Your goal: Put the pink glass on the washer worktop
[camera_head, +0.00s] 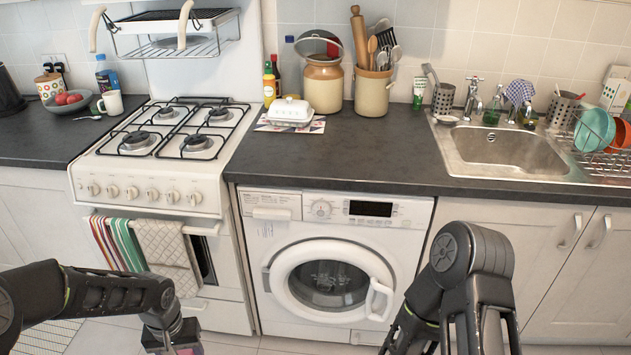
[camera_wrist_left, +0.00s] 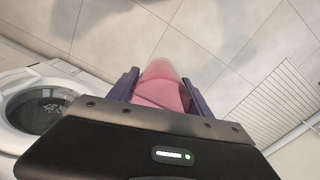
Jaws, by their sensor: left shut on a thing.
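The pink glass (camera_wrist_left: 163,88) is between the two fingers of my left gripper (camera_wrist_left: 163,88) in the left wrist view. The gripper is shut on it. In the head view my left gripper (camera_head: 175,345) is low at the bottom edge, in front of the cooker, and most of the glass is hidden or out of frame. The washer worktop (camera_head: 345,158) is the dark counter above the white washer (camera_head: 330,265). My right arm shows at the bottom right, but its gripper is not visible.
A white butter dish (camera_head: 290,112) on a patterned mat, a large jar (camera_head: 323,85) and a utensil crock (camera_head: 372,92) stand at the back of the worktop. Its front and middle are clear. The cooker (camera_head: 165,160) is left, the sink (camera_head: 500,150) right.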

